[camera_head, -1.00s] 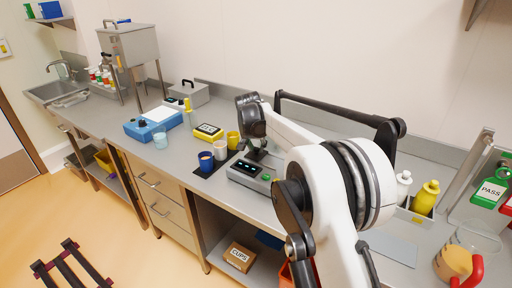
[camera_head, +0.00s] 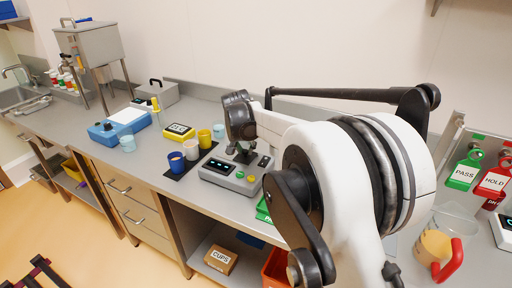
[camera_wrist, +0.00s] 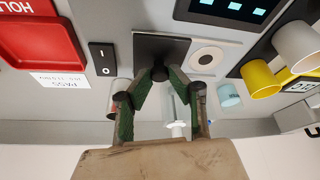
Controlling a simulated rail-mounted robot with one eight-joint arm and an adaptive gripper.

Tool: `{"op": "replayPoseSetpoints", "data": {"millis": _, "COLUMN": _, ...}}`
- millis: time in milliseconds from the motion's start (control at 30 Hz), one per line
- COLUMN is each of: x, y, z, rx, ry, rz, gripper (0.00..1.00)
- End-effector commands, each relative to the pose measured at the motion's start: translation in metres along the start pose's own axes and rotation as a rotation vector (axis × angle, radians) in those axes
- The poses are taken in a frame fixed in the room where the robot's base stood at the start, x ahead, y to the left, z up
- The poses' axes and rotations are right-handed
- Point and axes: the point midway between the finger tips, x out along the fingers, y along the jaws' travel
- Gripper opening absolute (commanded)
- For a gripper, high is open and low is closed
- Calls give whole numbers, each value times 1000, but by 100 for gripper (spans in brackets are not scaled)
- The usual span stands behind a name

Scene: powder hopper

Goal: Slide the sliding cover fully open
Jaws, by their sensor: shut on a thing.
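The sliding cover (camera_wrist: 160,46) looks like a dark square plate on top of the grey device (camera_head: 216,178), with a round black knob (camera_wrist: 158,74) at its edge. My gripper (camera_wrist: 158,82) is shut on this knob, its green-padded fingers meeting there from either side. In the head view my gripper (camera_head: 241,155) reaches down to the back part of the device. The cover itself is mostly hidden there by my gripper and arm. I cannot tell how far open the cover is.
A lit display (camera_head: 220,166) and a green button (camera_head: 240,174) are on the device. Blue (camera_head: 177,161), white (camera_head: 191,149) and yellow (camera_head: 205,138) cups stand left of it. A red tray (camera_wrist: 38,42) is beside the device in the wrist view. The hopper (camera_head: 88,44) stands far left.

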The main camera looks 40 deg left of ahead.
Motion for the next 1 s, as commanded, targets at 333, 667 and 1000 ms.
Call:
{"op": "replayPoseSetpoints", "data": {"millis": 333, "x": -2, "y": -2, "z": 4, "rx": -10, "ry": 0, "rz": -1, "gripper": 0}}
{"op": "replayPoseSetpoints", "data": {"millis": 667, "x": -2, "y": -3, "z": 4, "rx": -10, "ry": 0, "rz": -2, "gripper": 37}}
{"op": "replayPoseSetpoints", "data": {"millis": 1000, "x": -23, "y": -3, "z": 4, "rx": -10, "ry": 1, "rz": -3, "gripper": 37}}
